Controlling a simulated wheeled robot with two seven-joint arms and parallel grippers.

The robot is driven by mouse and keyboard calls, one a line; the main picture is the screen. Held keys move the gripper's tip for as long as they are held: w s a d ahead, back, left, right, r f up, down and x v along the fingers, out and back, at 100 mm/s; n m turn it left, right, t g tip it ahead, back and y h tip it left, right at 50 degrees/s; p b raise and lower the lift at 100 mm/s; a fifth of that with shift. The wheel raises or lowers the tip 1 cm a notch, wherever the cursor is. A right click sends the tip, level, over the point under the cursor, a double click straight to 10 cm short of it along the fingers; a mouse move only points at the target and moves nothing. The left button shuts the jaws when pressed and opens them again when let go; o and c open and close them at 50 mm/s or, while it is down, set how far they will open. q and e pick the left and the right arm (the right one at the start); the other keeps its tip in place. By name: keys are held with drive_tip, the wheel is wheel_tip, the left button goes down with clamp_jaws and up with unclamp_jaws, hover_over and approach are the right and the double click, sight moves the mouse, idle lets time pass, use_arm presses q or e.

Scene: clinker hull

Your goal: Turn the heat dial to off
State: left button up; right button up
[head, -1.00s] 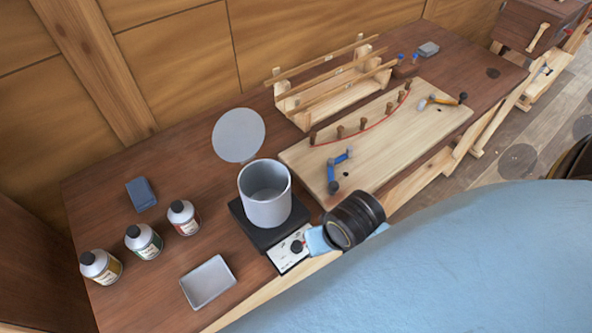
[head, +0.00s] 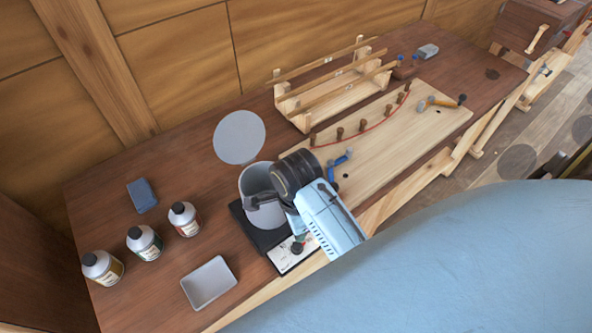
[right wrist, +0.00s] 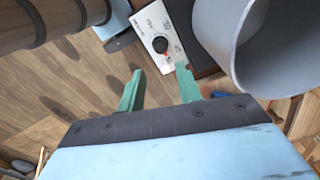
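The heat dial (head: 297,247) is a small black knob on the white control panel (head: 287,262) at the front of a black hot plate (head: 262,236). In the right wrist view the dial (right wrist: 160,45) shows whole, with a small red mark at its edge. My right gripper (right wrist: 158,88) is open; its two green fingers stand apart and empty, with the dial beyond their tips. In the head view the arm covers part of the pot, and the fingers are mostly hidden beside the panel. A grey pot (head: 262,214) stands on the hot plate. My left gripper is not in view.
A round grey lid (head: 239,137) is behind the pot. Several bottles (head: 145,243) and a grey tray (head: 208,283) stand to the left. A pegged board (head: 400,140) lies to the right. A blue hull (head: 450,270) fills the front right.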

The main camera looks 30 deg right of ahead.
sight(296, 244)
wheel_tip(296, 244, down, 11)
drive_tip(key=shift+f, duration=0.1)
idle(0.4)
drive_tip(key=c, duration=0.7)
